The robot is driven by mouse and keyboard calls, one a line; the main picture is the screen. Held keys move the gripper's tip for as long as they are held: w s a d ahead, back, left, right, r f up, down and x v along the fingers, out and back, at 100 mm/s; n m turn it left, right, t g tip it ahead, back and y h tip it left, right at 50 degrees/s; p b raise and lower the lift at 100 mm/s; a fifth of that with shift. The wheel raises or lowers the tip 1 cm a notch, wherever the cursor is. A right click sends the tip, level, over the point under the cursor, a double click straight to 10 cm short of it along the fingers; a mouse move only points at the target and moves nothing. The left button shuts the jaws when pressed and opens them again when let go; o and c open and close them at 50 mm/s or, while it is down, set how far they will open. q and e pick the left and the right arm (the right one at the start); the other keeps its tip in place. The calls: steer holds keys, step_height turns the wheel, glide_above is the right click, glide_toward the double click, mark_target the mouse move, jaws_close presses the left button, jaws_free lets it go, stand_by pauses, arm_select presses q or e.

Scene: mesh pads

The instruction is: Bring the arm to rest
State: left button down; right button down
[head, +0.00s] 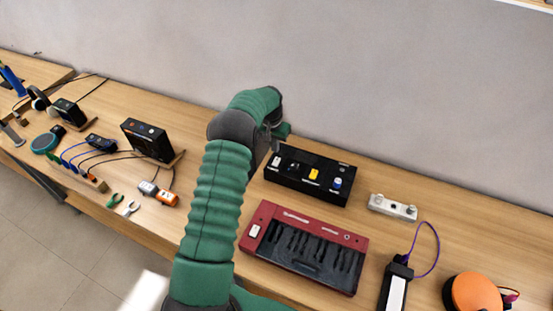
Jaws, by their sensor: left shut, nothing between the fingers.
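My left arm, in a green ribbed sleeve, rises from the bottom of the head view and bends over the wooden table. My left gripper (279,138) is at the end of the bent wrist, beside the back left corner of a black box with coloured switches (308,178). Its fingers are small and partly hidden by the wrist; it is shut with nothing seen in it. Whether it touches the box I cannot tell. My right gripper does not show.
A red keyboard (304,247) lies right of my forearm. A white control bar (393,207), a black device with a purple cable (396,285) and an orange round thing (472,293) are further right. Left are a black panel (148,140), cables and pliers (115,200). A grey wall stands behind.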

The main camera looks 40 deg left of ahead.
arm_select(q)
steer(key=shift+f, duration=0.1)
steer(key=s+d+r+m, duration=0.1)
steer(key=s+d+r, duration=0.15)
steer(key=d, duration=0.55)
steer(key=s+d+r+m, duration=0.15)
steer(key=d+r, duration=0.25)
steer(key=d, duration=0.5)
steer(key=s+d, duration=0.6)
steer(key=s, duration=0.3)
steer(key=s+d+m+b, duration=0.1)
steer(key=s+d, duration=0.6)
steer(key=s, duration=0.3)
steer(key=shift+s+r+t+h+b, duration=0.25)
steer(key=shift+s+t+h+b, duration=0.05)
steer(key=shift+t, duration=0.1)
steer(key=shift+a, duration=0.15)
